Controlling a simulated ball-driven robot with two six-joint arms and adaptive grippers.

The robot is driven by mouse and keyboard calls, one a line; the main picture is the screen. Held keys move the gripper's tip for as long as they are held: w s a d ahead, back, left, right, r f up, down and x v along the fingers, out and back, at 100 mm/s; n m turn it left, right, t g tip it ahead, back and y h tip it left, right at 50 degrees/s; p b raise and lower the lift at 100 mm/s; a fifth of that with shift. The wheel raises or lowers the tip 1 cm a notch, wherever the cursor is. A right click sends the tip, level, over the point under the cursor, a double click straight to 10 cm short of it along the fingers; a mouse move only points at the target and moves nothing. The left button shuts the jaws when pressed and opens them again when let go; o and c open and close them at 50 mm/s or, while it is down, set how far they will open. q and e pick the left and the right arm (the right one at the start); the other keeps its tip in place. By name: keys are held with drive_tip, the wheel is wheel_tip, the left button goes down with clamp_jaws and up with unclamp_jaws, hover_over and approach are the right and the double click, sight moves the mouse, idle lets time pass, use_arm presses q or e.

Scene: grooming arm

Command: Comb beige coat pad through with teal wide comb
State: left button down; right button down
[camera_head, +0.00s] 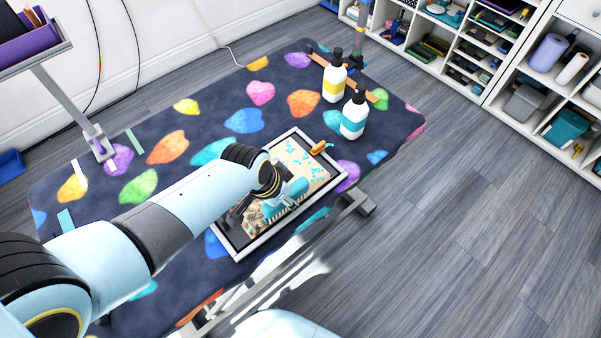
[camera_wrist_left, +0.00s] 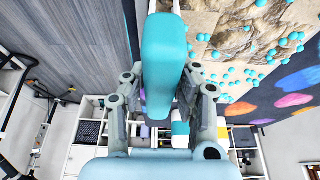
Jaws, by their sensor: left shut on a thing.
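The beige coat pad (camera_head: 309,163) lies in a light-rimmed frame (camera_head: 237,252) on the table, with many small teal bits on it. It also shows in the upper right of the left wrist view (camera_wrist_left: 235,45). My left gripper (camera_head: 272,203) is over the pad's near part, shut on the teal wide comb (camera_head: 293,190). In the left wrist view the comb's thick teal handle (camera_wrist_left: 163,60) sits between the fingers (camera_wrist_left: 165,100). The comb's teeth point down at the pad; I cannot tell how deep they reach. My arm hides the pad's left part. My right gripper is not seen.
A small orange object (camera_head: 319,148) sits at the frame's far right edge. Two white pump bottles, one with a yellow label (camera_head: 334,80) and one with a teal label (camera_head: 354,117), stand beyond it.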

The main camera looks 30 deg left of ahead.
use_arm(q)
drive_tip(key=s, duration=0.1)
drive_tip(key=s+a, duration=0.1)
drive_tip(key=s, duration=0.1)
drive_tip(key=shift+a+f, duration=0.1)
drive_tip(key=shift+w, duration=0.1)
drive_tip(key=w+a, duration=0.1)
drive_tip(key=a, duration=0.3)
drive_tip(key=w+a+b, duration=0.1)
drive_tip(key=a, duration=0.1)
drive_tip(key=shift+w+a, duration=0.3)
drive_tip(key=shift+w, duration=0.05)
drive_tip(key=shift+w+a, duration=0.25)
drive_tip(key=shift+a, duration=0.25)
drive_tip(key=w+a+b, duration=0.1)
drive_tip(key=a, duration=0.1)
drive_tip(key=w+a+b, duration=0.1)
drive_tip(key=a, duration=0.2)
drive_tip(key=w+a+b, duration=0.1)
drive_tip(key=a, duration=0.1)
drive_tip(key=shift+a, duration=0.3)
